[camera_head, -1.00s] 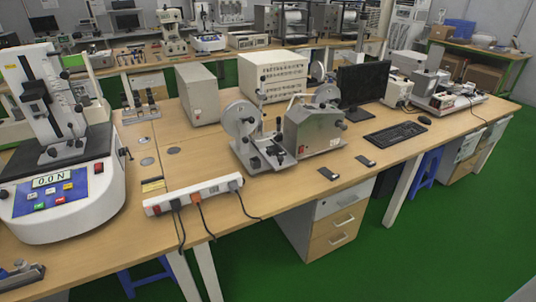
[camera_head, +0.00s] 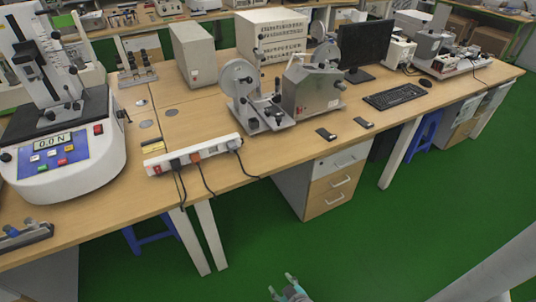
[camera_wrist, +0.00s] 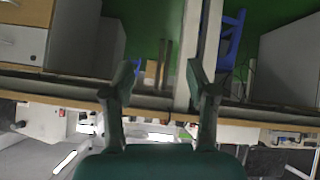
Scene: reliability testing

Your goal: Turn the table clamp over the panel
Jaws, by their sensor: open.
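I cannot tell for sure which thing is the table clamp. One candidate is the small metal fixture with black knobs (camera_head: 25,236) on the table at the left edge. Another is the knobbed fixture (camera_head: 270,108) on a metal base plate, between a round disc and a grey metal box. No panel can be singled out. My gripper (camera_head: 289,287) shows only its tips at the bottom edge of the head view, over the green floor and apart from the table. In the wrist view my gripper (camera_wrist: 161,75) has its two fingers apart, with nothing between them.
The wooden table (camera_head: 215,187) carries a white force tester (camera_head: 65,160), a power strip (camera_head: 190,158) with hanging cables near the front edge, a monitor (camera_head: 366,46) and a keyboard (camera_head: 395,95). Drawers (camera_head: 333,185) and table legs stand below. The floor in front is open.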

